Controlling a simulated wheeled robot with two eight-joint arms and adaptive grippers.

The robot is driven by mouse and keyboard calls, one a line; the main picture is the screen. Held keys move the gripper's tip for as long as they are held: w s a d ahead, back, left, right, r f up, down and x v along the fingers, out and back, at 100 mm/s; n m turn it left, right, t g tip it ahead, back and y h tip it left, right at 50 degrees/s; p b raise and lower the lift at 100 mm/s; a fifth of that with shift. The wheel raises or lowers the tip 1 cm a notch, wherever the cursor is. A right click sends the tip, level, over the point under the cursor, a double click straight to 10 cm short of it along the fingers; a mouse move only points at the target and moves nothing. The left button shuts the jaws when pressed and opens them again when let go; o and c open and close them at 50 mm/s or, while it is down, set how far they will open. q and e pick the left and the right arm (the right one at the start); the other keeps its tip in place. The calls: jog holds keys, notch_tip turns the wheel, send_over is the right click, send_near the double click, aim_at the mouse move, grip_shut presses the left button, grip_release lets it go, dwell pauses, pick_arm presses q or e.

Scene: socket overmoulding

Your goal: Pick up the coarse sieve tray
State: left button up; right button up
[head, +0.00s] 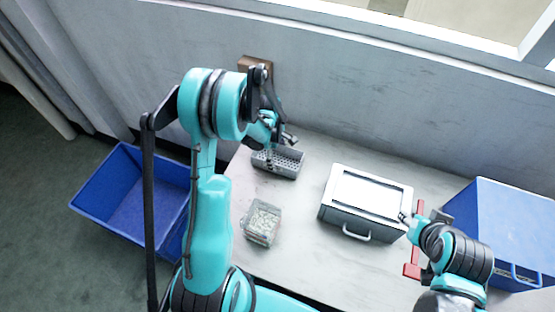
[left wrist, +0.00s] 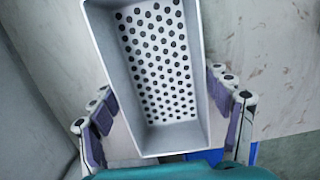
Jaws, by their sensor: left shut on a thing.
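The coarse sieve tray (head: 285,163) is a grey, deep rectangular tray with round holes in its floor. It is at the back left of the table, and I cannot tell if it touches the top. My left gripper (head: 270,148) is shut on it. In the left wrist view the tray (left wrist: 155,60) lies between the two fingers of that gripper (left wrist: 168,118), by its near end. My right gripper (head: 406,218) is by the right front corner of the grey box; its fingers are too small to read.
A grey box with a handle (head: 345,227) stands mid-table. A clear container with pale contents (head: 262,224) is near the left edge. A blue bin (head: 125,200) is at the left, a blue box (head: 510,220) at the right. Red pieces (head: 412,271) lie by my right arm. The wall closes the back.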

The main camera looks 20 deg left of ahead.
aim_at(278, 163)
pick_arm(q)
notch_tip(278, 163, up, 10)
jog(key=p, duration=0.4)
